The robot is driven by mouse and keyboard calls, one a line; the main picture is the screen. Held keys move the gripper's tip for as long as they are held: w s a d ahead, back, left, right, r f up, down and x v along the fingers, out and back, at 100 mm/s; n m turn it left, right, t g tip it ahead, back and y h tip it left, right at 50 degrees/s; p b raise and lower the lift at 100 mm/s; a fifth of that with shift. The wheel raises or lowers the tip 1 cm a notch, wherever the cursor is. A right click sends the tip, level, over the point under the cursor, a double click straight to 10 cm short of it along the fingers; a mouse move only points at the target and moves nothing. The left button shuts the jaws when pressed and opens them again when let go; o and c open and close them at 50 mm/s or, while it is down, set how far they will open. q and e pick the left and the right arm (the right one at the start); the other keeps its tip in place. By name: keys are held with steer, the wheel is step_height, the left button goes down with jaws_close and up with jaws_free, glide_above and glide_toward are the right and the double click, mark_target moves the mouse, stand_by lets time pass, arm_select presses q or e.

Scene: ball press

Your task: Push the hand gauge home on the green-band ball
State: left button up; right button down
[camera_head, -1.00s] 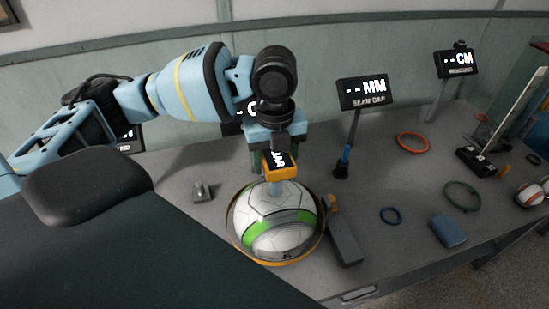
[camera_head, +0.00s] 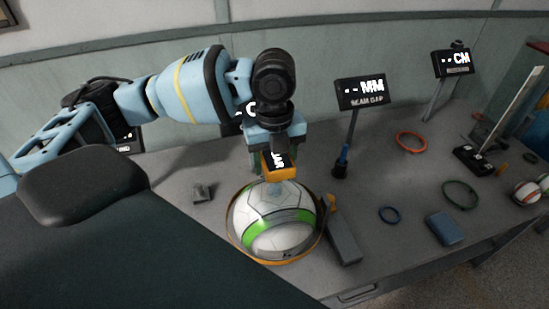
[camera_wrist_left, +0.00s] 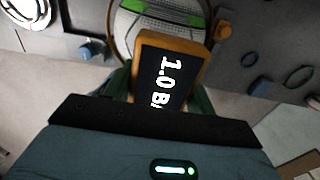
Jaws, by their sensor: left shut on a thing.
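The white ball with green bands (camera_head: 272,238) rests in an orange ring on the grey bench. The hand gauge (camera_head: 279,165), an orange-framed block with a dark display, is above the top of the ball. My left gripper (camera_head: 276,150) points down and is shut on the gauge. In the left wrist view the gauge (camera_wrist_left: 168,75) sits between the fingers and its display reads "1.0 BA", the rest cut off. The ball (camera_wrist_left: 155,18) shows behind it, partly hidden. I cannot tell how deep the gauge's tip sits. My right gripper is not in view.
A grey bar-shaped tool (camera_head: 343,238) lies close to the ball's right. A small grey block (camera_head: 202,192) is to its left. Display stands, one marked "SEAM GAP" (camera_head: 362,92), rise behind. Rings and a blue box (camera_head: 446,229) lie at the right.

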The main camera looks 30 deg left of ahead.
arm_select(q)
steer(key=shift+f, duration=0.5)
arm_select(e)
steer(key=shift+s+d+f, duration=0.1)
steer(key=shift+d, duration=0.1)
arm_select(q)
steer(key=shift+f, duration=0.65)
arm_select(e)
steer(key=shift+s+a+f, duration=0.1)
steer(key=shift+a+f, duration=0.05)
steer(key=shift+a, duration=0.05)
arm_select(q)
steer(key=shift+f, duration=0.65)
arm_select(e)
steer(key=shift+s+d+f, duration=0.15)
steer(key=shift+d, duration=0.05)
arm_select(q)
steer(key=shift+f+b, duration=0.3)
steer(key=shift+f, duration=0.05)
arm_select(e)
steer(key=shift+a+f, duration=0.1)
arm_select(q)
steer(key=o, duration=1.2)
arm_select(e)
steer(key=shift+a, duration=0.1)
